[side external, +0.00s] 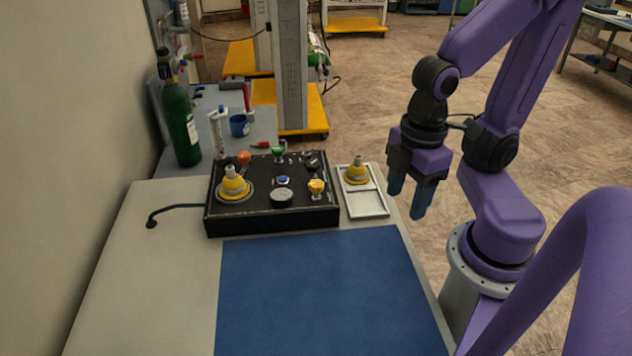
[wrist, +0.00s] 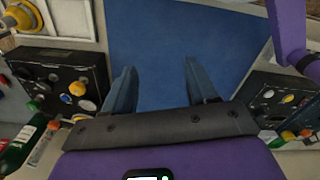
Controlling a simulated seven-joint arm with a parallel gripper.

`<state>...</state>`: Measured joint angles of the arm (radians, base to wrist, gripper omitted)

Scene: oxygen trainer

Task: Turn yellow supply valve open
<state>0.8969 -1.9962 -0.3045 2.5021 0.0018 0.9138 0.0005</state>
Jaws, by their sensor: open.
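The black trainer panel (side external: 270,220) lies at the back of the table. A small yellow valve knob (side external: 316,187) stands on its right front part. In the wrist view a yellow knob (wrist: 78,89) shows on the black panel (wrist: 60,58), left of my fingers. My gripper (side external: 407,200) is open and empty, in the air right of the panel and apart from the knob. Its two blue fingers also show in the wrist view (wrist: 162,85), over the blue mat. The knob's exact angle is too small to tell.
A yellow cone-shaped piece (side external: 233,186) sits on the panel's left, another (side external: 356,173) in a white tray (side external: 368,206) right of it. Green (side external: 279,152) and orange (side external: 243,157) knobs stand at the panel's back. A green cylinder (side external: 181,130) stands behind left. The blue mat (side external: 320,290) is clear.

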